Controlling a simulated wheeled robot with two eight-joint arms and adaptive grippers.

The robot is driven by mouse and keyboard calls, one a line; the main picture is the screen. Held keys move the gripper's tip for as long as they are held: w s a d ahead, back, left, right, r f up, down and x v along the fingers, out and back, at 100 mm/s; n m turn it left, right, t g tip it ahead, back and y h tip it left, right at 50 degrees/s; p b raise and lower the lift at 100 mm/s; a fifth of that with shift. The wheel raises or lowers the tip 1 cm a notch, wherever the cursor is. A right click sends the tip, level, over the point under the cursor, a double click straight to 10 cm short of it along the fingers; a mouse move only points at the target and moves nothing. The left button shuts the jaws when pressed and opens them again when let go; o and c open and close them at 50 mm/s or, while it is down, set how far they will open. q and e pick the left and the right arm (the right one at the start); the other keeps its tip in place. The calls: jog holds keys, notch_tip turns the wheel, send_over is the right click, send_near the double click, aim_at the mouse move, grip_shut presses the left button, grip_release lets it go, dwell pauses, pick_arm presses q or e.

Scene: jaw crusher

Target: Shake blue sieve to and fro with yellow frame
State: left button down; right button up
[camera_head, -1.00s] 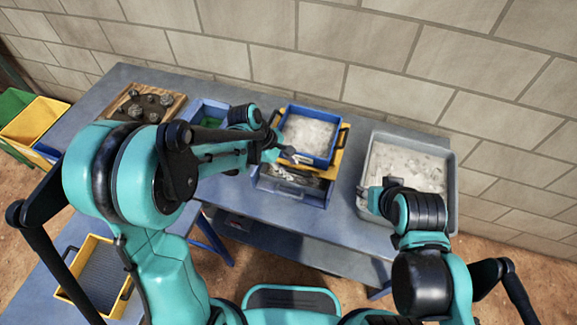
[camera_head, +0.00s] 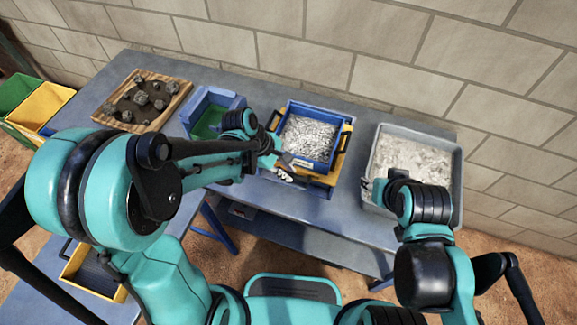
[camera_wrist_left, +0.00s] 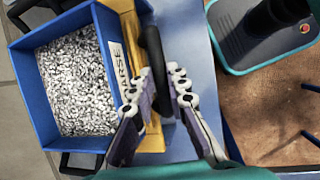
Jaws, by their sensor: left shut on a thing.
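The blue sieve (camera_head: 313,167) is full of speckled grey grains and sits in the yellow frame (camera_head: 341,147) above a blue-grey bin on the table. The left wrist view shows the sieve (camera_wrist_left: 22,90) with a partly hidden label, and the frame (camera_wrist_left: 152,138) beside it. My left gripper (camera_head: 283,167) is at the near side of the frame. In the wrist view its fingers (camera_wrist_left: 162,92) are shut on the frame's black handle (camera_wrist_left: 155,55). My right gripper (camera_head: 367,188) is at the near left edge of the grey tray; its jaw state is unclear.
A grey tray (camera_head: 459,170) of pale material stands right of the sieve. A blue container (camera_head: 225,99) with a green inside and a wooden board (camera_head: 180,96) with dark rocks stand left. A brick wall (camera_head: 300,50) rises behind. Another yellow-framed sieve (camera_head: 118,292) is lower left.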

pick_arm(q)
jog(key=c, duration=1.5)
grip_release()
jog(key=shift+r, duration=0.1)
jog(key=v, duration=1.1)
jog(key=shift+s+a+r, duration=0.1)
jog(key=shift+a+r, duration=0.1)
jog(key=shift+r, duration=0.2)
